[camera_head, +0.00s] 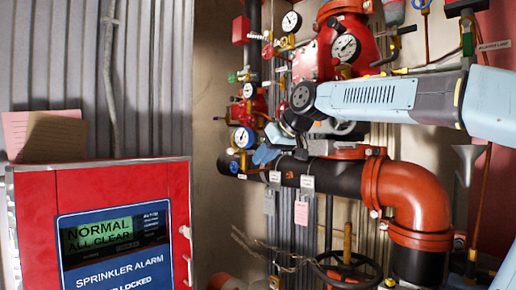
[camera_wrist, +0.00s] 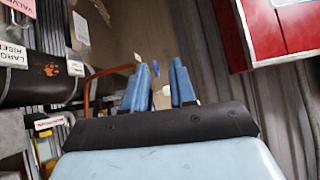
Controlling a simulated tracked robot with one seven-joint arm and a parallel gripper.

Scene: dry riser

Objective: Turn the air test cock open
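My gripper (camera_wrist: 163,74) shows in the wrist view as two light blue fingers with a gap between them, so it is open. A small blue part (camera_wrist: 166,90) and a pale part show in the gap, too small to name, and I cannot tell whether a finger touches them. In the head view my gripper (camera_head: 264,156) is near the left end of the black pipe (camera_head: 335,178), partly hidden by my arm. No readable label confirms which part is the air test cock.
A red sprinkler alarm panel (camera_head: 30,215) reads "NORMAL ALL CLEAR" at lower left. Several gauges, including one at the top (camera_head: 291,21), and red valves stand behind my arm. An orange pipe elbow (camera_head: 408,195) and a black handwheel (camera_head: 347,272) are at right. Tags hang below the black pipe.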

